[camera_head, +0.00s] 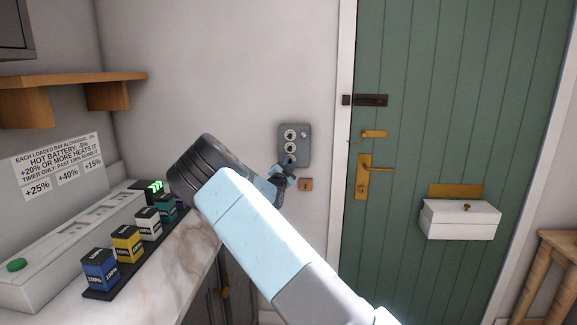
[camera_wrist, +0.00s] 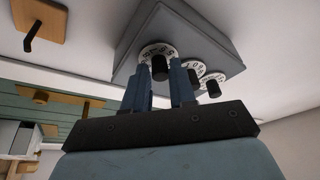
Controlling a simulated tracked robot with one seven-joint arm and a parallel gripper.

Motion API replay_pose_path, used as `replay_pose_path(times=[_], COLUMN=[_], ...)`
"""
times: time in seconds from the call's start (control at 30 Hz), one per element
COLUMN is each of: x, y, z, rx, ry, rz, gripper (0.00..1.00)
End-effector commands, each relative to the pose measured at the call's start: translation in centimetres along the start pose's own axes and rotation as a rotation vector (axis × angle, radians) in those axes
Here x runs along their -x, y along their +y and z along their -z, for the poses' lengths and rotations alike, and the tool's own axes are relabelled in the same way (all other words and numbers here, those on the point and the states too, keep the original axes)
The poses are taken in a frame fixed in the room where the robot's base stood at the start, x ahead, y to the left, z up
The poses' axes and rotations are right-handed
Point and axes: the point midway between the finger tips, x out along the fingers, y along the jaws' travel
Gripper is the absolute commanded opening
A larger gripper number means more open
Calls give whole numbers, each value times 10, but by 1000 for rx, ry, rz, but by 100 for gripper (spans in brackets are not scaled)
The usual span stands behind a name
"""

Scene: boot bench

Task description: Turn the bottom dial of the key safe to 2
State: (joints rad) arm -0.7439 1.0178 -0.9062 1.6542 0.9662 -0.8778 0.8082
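The grey key safe (camera_head: 294,145) is on the wall left of the green door. Two white dials show on it in the head view; my gripper (camera_head: 286,171) covers its lower part. In the wrist view the key safe (camera_wrist: 150,30) is seen obliquely. The bottom dial (camera_wrist: 148,50) is a white numbered disc with a dark knob (camera_wrist: 160,70). My gripper (camera_wrist: 159,84) has one blue finger on each side of this knob, with slim gaps seeming to show, so it looks open around it. I cannot read which number the dial is set to.
A small wooden plate with a dark hook (camera_head: 306,184) is just below the key safe. The green door (camera_head: 425,100) has brass fittings and a white box (camera_head: 460,220). A marble counter (camera_head: 165,262) with coloured batteries and a charger stands at left, below a wooden shelf (camera_head: 75,79).

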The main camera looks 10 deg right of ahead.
Motion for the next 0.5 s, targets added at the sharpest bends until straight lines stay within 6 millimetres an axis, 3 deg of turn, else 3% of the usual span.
replay_pose_path(times=[0.23,0.5], x=[0,0], y=[0,1], z=[0,0], rx=[0,7], ry=[0,0], rz=[0,1], gripper=[1,0])
